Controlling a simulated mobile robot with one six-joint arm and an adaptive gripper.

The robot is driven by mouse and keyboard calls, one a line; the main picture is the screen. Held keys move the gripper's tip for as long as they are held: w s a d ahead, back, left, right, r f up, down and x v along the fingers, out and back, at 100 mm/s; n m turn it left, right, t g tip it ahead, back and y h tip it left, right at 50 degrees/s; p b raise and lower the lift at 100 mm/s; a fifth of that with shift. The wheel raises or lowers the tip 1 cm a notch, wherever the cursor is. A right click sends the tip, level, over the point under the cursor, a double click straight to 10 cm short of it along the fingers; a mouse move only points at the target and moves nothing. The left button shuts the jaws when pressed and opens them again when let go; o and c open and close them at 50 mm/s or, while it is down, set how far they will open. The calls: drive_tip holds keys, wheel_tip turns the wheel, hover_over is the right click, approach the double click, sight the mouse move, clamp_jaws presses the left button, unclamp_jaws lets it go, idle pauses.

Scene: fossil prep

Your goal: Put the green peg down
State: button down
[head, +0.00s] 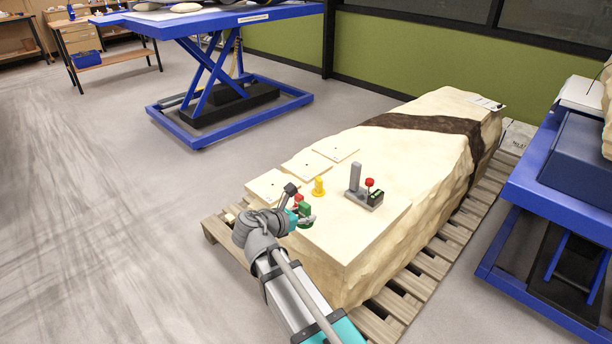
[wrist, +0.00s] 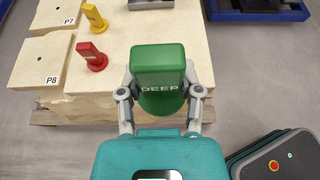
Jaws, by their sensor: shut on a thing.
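The green peg (wrist: 158,58) is between the fingers of my gripper (wrist: 159,93), which is shut on it. It has a block-shaped top marked "DEEP" and a wider round lower part. In the head view the green peg (head: 305,208) is over the near left end of the large plaster block (head: 420,150). I cannot tell whether its underside touches anything. A red peg (wrist: 92,56) and a yellow peg (wrist: 95,18) stand upright to the left of my gripper in the wrist view.
Pale square plates with small holes, including P8 (wrist: 40,62) and P7 (wrist: 58,14), lie along the block's left edge. A grey holder (head: 363,199) with a tall post and a red knob stands farther right. Bare block top lies around it. A wooden pallet (head: 425,270) is underneath.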

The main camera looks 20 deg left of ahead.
sight(305, 204)
wheel_tip(305, 204, up, 18)
drive_tip(key=p, duration=1.7)
drive_tip(key=shift+r+p, duration=0.25)
drive_tip(key=shift+p, duration=0.15)
